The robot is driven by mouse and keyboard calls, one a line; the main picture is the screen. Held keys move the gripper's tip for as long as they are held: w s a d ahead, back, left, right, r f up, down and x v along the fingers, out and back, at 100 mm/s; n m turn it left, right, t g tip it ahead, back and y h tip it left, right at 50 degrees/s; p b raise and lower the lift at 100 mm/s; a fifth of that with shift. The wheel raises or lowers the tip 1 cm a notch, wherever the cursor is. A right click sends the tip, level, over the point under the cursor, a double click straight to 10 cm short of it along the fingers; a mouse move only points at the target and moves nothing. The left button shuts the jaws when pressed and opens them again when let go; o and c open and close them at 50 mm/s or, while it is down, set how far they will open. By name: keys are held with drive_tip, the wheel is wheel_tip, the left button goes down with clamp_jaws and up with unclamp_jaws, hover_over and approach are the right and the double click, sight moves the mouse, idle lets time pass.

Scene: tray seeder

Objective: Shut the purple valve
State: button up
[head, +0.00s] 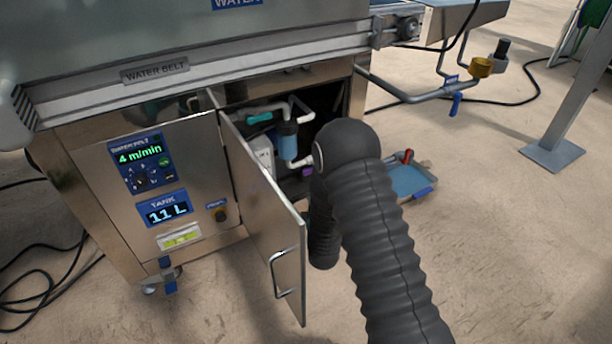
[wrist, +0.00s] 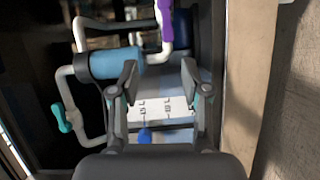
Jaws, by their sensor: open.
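The purple valve's handle (wrist: 167,18) shows at the top of the wrist view, cut off by the edge. It lies roughly along a white pipe (wrist: 166,48). In the head view only a small purple patch (head: 307,171) shows inside the cabinet, beside my arm. My gripper (wrist: 160,78) is open and empty, pointing into the cabinet. The purple handle lies beyond the fingertips, apart from them. In the head view my arm hides the gripper.
The open cabinet door (head: 268,215) stands left of my arm. Inside are a blue filter (wrist: 115,63), a teal valve handle (wrist: 62,118) and a white container (wrist: 160,108) with markings. A blue tray (head: 408,182) lies on the floor at right.

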sight(306, 174)
drive_tip(key=shift+n, duration=0.4)
drive_tip(key=w+a, duration=0.1)
drive_tip(key=w, duration=0.3)
drive_tip(key=w+a+f, duration=0.1)
drive_tip(key=w, duration=0.3)
drive_tip(key=w+a+b, duration=0.1)
drive_tip(key=w, duration=0.3)
drive_tip(key=shift+w+a+f, duration=0.1)
drive_tip(key=shift+w+f, duration=0.25)
drive_tip(key=shift+f, duration=0.05)
clamp_jaws()
